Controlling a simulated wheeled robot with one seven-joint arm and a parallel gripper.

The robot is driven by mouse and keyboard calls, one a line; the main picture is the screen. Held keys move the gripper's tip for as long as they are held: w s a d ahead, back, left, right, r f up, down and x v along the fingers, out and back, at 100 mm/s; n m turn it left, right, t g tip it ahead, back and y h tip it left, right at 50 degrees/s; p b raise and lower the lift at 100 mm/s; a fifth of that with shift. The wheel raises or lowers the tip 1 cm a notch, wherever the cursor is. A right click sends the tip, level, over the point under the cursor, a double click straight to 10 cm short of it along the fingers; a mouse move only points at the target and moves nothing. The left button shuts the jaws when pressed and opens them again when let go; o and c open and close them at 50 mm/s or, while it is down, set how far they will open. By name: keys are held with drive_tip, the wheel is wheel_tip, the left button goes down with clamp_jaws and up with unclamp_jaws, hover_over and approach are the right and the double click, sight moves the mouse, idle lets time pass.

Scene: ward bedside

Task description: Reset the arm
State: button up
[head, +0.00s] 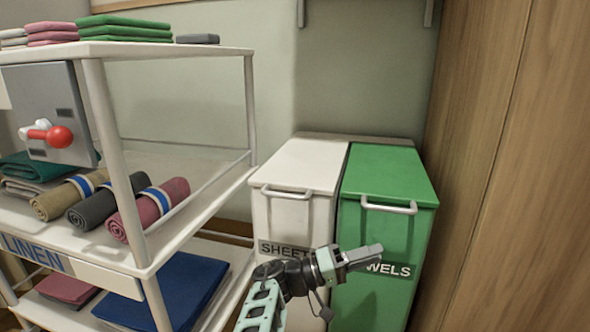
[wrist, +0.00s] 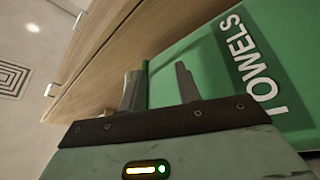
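My gripper (head: 372,254) is raised in front of the two bins in the head view, and its fingers point right, across the green bin's front. In the wrist view my gripper (wrist: 160,88) shows two grey fingers set apart with nothing between them. The green bin (head: 385,232), labelled TOWELS, stands behind it; its green face also fills the right of the wrist view (wrist: 205,62). My arm hides part of both bin labels in the head view.
A white bin (head: 296,218), labelled SHEETS, stands left of the green one. A white linen cart (head: 200,222) with rolled and folded cloths takes up the left. A wooden panel (head: 510,180) closes off the right side. Both bin lids look shut.

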drive_tip(key=s+d+f+g+y+p, duration=0.1)
drive_tip(key=d+g+y, duration=0.1)
drive_tip(key=d, duration=0.2)
drive_tip(key=s+d+f+g+y, duration=0.1)
drive_tip(key=d+g, duration=0.1)
drive_tip(key=d, duration=0.2)
drive_tip(key=s+d+f+n+g+y+p, duration=0.2)
drive_tip(key=s+f+n+g+y, duration=0.1)
drive_tip(key=s+y, duration=0.4)
drive_tip(key=s+a+r+n+t+y+p, duration=0.2)
drive_tip(key=s+a+r+n+y+p, duration=0.15)
drive_tip(key=s+a+r+y, duration=0.45)
drive_tip(key=s+a+r+n+t+y+p, duration=0.25)
drive_tip(key=s+r+n, duration=0.25)
drive_tip(key=s+r, duration=0.65)
wheel_tip(320, 180, up, 38)
drive_tip(key=a+p, duration=0.1)
drive_tip(key=p, duration=3.6)
drive_tip(key=shift+r+y, duration=0.15)
drive_tip(key=shift+y, duration=0.3)
